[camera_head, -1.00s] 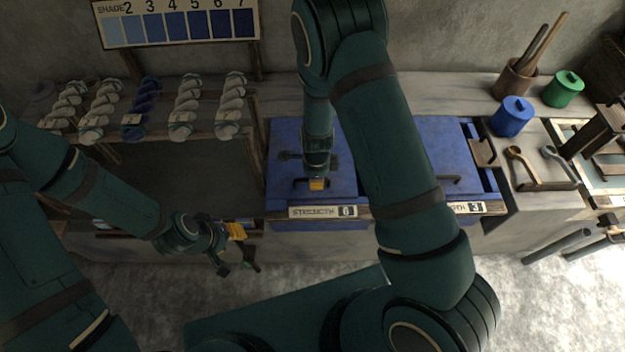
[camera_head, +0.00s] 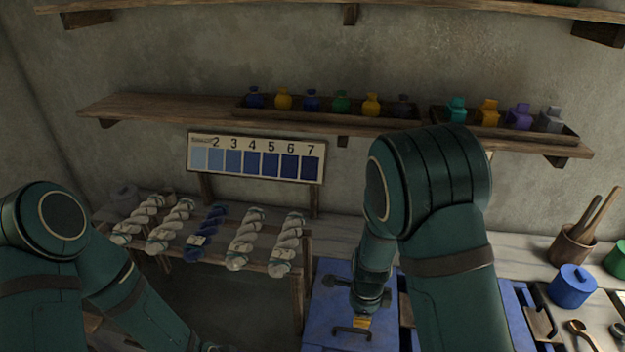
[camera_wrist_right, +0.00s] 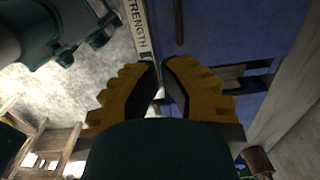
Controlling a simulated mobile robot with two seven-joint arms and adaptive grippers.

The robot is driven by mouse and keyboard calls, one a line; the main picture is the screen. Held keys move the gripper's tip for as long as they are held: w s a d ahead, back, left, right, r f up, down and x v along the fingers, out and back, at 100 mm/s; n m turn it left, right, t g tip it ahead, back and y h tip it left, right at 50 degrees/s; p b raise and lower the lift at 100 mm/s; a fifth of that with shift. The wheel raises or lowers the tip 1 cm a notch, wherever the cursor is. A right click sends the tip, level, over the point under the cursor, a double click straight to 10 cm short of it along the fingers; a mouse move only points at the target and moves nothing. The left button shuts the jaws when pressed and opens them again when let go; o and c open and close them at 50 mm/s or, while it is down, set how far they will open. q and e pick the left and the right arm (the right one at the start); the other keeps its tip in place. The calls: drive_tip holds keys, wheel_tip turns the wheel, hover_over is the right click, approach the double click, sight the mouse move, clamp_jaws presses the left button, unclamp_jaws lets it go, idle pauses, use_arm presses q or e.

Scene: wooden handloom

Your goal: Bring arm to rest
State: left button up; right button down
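My right arm comes down in front of the bench in the head view. Its gripper (camera_head: 362,322) hangs over the blue vat lid (camera_head: 325,310), close to the lid's dark handle (camera_head: 350,333); I cannot tell if they touch. In the right wrist view its yellow-padded fingers (camera_wrist_right: 162,68) are almost together with nothing seen between them. A "STRENGTH" label (camera_wrist_right: 137,30) and blue panel (camera_wrist_right: 215,35) lie beyond. My left arm is bent at the left of the head view. Its gripper is mostly below the frame there. Teal and dark parts at the wrist view's upper left seem to be mine.
White and blue yarn skeins (camera_head: 207,232) lie on a wooden rack (camera_head: 298,268) below the shade board (camera_head: 257,158). A shelf (camera_head: 165,108) with several small bottles is above. A blue jar (camera_head: 572,286) and a utensil pot (camera_head: 572,246) stand at right.

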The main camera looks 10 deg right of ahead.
drive_tip(key=s+a+f+n+y+b, duration=0.2)
drive_tip(key=s+f+n, duration=0.3)
drive_tip(key=n, duration=0.4)
drive_tip(key=s+a+f+n+t+y+b, duration=0.1)
drive_tip(key=s+a+f+n+b, duration=0.3)
drive_tip(key=f+n, duration=0.4)
drive_tip(key=shift+s+f+n+t+y, duration=0.35)
drive_tip(key=shift+s+n, duration=0.45)
drive_tip(key=shift+n, duration=0.3)
